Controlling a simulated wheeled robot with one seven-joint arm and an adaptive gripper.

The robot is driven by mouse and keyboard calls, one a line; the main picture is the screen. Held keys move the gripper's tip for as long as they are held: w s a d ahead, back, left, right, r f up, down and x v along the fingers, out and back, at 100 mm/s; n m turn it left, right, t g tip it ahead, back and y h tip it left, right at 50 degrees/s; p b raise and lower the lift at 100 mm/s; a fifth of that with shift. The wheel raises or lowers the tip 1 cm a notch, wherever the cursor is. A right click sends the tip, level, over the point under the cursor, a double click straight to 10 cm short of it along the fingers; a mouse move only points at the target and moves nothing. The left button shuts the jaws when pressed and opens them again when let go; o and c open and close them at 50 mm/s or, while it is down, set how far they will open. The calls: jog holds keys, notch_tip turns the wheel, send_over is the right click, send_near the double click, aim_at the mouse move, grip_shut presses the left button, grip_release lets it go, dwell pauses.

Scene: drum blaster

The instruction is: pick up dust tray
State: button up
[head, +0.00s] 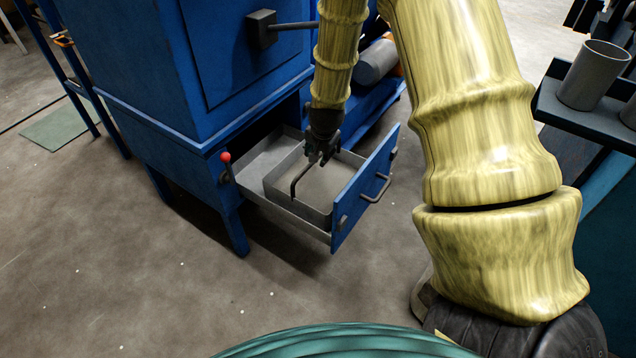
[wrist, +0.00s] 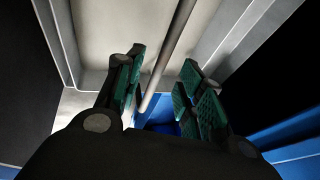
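The dust tray (head: 299,206) is a grey, shallow rectangular box sitting in the pulled-out drawer of the blue cabinet. A thin dark bar handle (head: 294,184) rises over the tray and runs toward my gripper. My gripper (head: 321,156) points down over the tray. In the wrist view my gripper (wrist: 163,78) is open, its green-padded fingers apart. The grey handle bar (wrist: 166,62) passes through the gap between the fingers in that view, with the pale tray floor (wrist: 110,30) beyond. I cannot tell whether the fingers touch the bar.
The blue drawer front (head: 362,190) with its own pull handle (head: 378,188) stands right of the tray. The blue cabinet (head: 150,70) rises behind and left, with a red-knobbed lever (head: 226,157). A shelf with a grey cup (head: 594,75) is at right. Floor in front is clear.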

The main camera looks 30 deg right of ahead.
jog(key=b+x, duration=0.1)
jog(key=x, duration=0.3)
jog(key=shift+f, duration=0.15)
grip_shut()
jog(key=shift+w, duration=0.1)
